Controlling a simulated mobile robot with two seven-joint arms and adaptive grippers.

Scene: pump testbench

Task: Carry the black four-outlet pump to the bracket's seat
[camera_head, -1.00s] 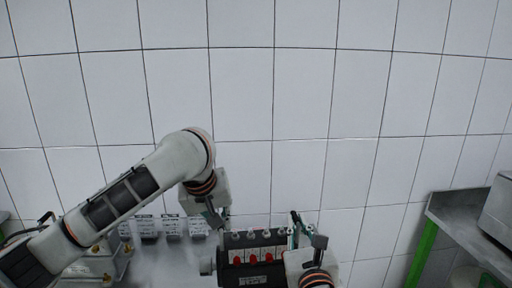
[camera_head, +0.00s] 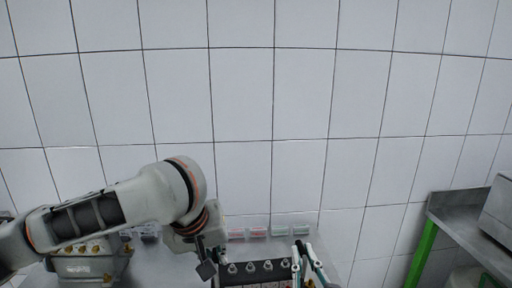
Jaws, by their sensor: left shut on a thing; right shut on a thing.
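The black pump (camera_head: 262,272) is at the bottom edge of the picture, with a row of round grey outlets on top. Its lower part is cut off. My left gripper (camera_head: 207,262) is at the pump's left end, with its fingers shut against it. I cannot make out the bracket's seat.
A grey metal housing (camera_head: 88,268) with brass fittings stands at the lower left. Small red- and green-marked bins (camera_head: 292,231) line the back of the bench, behind the pump. A steel table with a green leg (camera_head: 421,252) is at the right. The tiled wall closes the back.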

